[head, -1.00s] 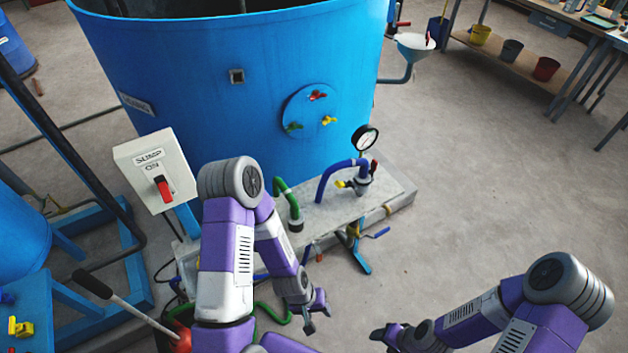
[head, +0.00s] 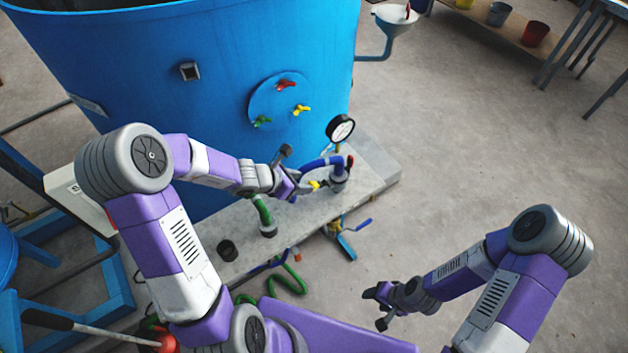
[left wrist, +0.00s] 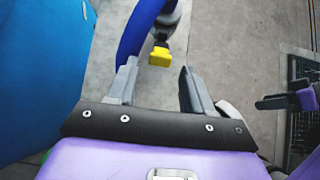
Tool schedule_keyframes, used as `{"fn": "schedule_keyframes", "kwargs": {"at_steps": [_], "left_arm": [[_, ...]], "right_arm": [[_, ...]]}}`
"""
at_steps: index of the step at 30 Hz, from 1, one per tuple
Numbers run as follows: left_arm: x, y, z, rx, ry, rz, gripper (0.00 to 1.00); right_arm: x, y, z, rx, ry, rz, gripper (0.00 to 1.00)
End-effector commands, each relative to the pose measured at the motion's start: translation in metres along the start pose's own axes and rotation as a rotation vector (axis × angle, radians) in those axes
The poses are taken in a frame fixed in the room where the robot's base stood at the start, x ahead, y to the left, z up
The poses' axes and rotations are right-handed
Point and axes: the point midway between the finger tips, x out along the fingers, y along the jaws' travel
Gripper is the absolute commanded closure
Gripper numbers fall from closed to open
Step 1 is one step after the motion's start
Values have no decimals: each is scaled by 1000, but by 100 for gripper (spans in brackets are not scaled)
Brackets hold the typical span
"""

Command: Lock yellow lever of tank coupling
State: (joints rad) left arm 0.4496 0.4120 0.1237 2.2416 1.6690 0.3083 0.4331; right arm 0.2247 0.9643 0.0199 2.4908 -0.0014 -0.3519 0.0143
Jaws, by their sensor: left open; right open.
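The yellow lever (head: 317,185) sits low on the left side of the tank coupling (head: 338,182), where the blue hose (head: 318,162) ends. My left gripper (head: 301,180) is open just left of the lever. In the left wrist view the lever's yellow end (left wrist: 160,56) shows just beyond the gap between the open fingertips (left wrist: 157,70), with the blue hose (left wrist: 138,35) beside it. The lever looks free of the fingers. Its far end at the coupling is partly hidden. My right gripper (head: 375,308) is open and empty, away to the lower right.
The blue tank (head: 200,120) rises behind the concrete plinth (head: 375,175). A pressure gauge (head: 340,128) and a red handle (head: 350,162) stand close to the coupling.

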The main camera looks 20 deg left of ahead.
Motion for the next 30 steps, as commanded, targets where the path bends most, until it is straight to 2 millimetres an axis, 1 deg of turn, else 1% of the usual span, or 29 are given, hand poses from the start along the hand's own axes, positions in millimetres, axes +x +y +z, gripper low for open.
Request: {"fn": "schedule_keyframes", "kwargs": {"at_steps": [1,3,9,12,15,22,23,30], "left_arm": [[11,-1,-3,0,0,-4,49],[24,-2,-4,2,1,-6,49],[53,-2,-3,4,2,-5,49],[61,-1,-3,4,3,-4,49],[64,-1,-2,4,4,-3,49],[64,-1,-2,5,4,-3,49],[64,-1,-2,5,4,-3,50],[64,-1,-2,4,4,-3,87]], "right_arm": [[7,3,0,0,0,0,44],[12,5,0,0,0,0,44],[24,9,-1,0,0,0,44],[27,10,-1,0,0,0,44],[28,10,-1,0,0,0,44],[27,10,-1,0,0,0,44],[27,10,-1,0,0,0,44],[27,10,-1,0,0,0,44]]}}
